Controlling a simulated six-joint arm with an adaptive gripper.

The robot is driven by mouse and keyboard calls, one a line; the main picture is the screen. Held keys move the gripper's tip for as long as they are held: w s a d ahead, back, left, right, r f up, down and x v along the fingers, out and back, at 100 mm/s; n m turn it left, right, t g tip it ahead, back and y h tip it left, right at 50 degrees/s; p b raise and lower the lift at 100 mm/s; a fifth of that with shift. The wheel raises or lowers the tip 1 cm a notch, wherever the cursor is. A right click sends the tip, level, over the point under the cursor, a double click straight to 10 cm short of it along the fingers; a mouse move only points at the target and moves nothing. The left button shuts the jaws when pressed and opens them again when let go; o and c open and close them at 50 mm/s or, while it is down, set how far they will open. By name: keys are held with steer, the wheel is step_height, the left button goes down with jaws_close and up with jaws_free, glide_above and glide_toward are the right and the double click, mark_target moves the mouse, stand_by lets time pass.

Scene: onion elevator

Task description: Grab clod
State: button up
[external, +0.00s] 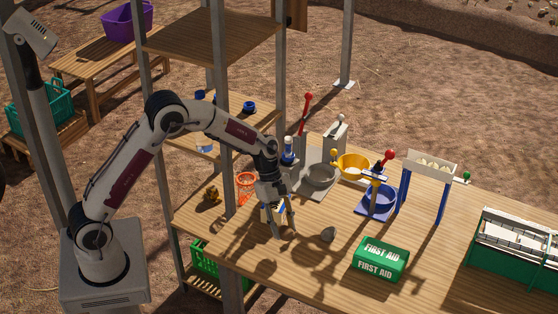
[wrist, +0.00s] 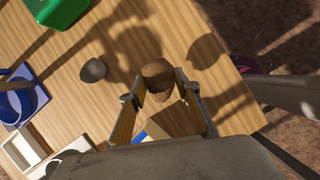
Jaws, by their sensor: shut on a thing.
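The brown, rough clod (wrist: 157,72) shows in the wrist view between the tips of my gripper (wrist: 160,95). The fingers are shut on it, one on each side. In the external view my gripper (external: 282,232) points down over the wooden table, left of a grey stone; I cannot make out the clod there. Whether the clod touches the table or is lifted is hard to tell.
The grey stone (external: 328,233) lies right of my gripper, also visible in the wrist view (wrist: 93,70). A green first aid box (external: 381,259) stands farther right. Blue (external: 380,201) and yellow (external: 354,166) bowls stand behind. A shelf post (external: 228,175) is close left.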

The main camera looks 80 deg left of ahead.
mark_target(287, 231)
steer(key=shift+r, duration=2.15)
steer(key=shift+d, duration=0.1)
